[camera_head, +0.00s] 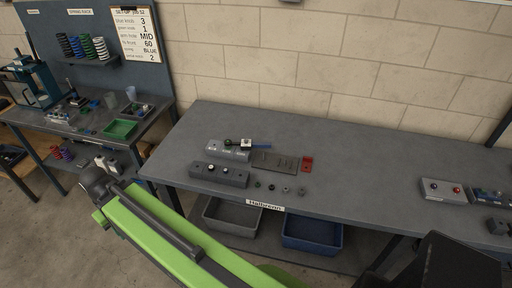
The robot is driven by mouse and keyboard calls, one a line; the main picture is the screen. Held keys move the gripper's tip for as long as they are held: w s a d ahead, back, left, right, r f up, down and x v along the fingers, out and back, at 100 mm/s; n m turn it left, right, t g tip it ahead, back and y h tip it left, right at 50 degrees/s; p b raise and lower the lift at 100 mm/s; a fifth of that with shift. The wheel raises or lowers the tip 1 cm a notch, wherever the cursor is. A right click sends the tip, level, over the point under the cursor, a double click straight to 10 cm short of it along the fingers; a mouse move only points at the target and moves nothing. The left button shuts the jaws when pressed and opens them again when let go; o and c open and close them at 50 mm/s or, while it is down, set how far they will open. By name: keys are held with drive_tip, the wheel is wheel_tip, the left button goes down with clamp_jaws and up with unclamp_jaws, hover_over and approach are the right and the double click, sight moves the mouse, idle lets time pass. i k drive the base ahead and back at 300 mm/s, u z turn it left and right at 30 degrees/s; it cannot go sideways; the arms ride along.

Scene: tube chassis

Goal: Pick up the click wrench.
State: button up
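What looks like the click wrench lies on the workbench (330,137), left of its middle. It has a dark round head, a white square part and a blue handle (262,147) pointing right. It seems to rest on or just behind a light grey cylindrical piece (228,153); I cannot tell which. My green arm crosses the lower left in front of the bench, well apart from the wrench. I cannot make out my gripper or its fingers in this view.
A dark plate (275,161), a red block (307,164), a dark block with knobs (219,175) and several small dark parts lie near the wrench. A button box (443,190) stands at right. Grey and blue bins (312,232) sit below. The bench's middle right is clear.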

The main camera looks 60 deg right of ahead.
sight(228, 143)
drive_tip(key=z, duration=0.2)
drive_tip(key=i, duration=1)
drive_tip(key=u, duration=0.1)
